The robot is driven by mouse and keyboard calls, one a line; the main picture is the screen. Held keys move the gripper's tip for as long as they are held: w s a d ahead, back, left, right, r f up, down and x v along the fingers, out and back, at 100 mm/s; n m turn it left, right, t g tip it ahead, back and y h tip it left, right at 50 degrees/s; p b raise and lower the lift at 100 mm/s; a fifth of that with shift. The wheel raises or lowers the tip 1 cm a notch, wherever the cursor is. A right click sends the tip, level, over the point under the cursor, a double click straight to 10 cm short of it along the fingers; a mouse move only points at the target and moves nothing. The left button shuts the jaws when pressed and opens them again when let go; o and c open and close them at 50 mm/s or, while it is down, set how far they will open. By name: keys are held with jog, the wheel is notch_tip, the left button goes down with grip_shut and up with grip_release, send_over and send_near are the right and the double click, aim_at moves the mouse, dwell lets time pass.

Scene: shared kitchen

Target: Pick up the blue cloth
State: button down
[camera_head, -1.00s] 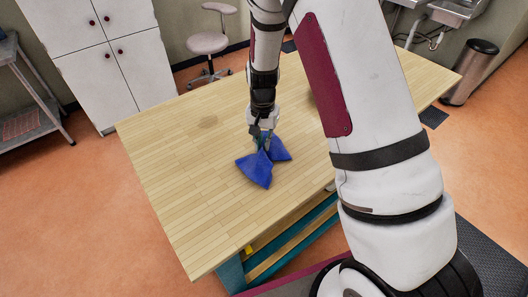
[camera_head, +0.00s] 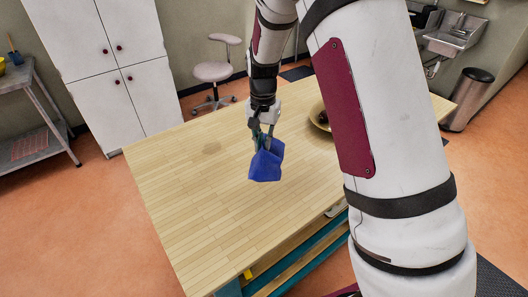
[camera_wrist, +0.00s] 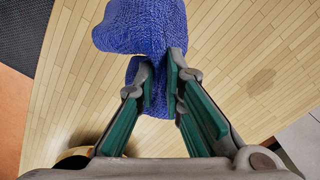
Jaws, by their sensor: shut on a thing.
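The blue cloth (camera_head: 265,165) hangs folded from my gripper (camera_head: 264,136) over the wooden table in the head view. In the wrist view the cloth (camera_wrist: 142,28) bunches beyond the fingertips and part of it sits between them. My gripper (camera_wrist: 162,85) is shut on the cloth. The cloth appears to be above the tabletop, though its exact height is hard to tell.
The wooden table (camera_head: 190,190) is mostly bare around the cloth. A round bowl (camera_head: 318,116) with dark contents stands on it, partly hidden by my arm. A stool (camera_head: 213,72), a white cabinet (camera_head: 105,65) and a bin (camera_head: 468,98) stand beyond.

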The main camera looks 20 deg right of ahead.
notch_tip(320, 180, up, 5)
jog(key=shift+f, duration=0.1)
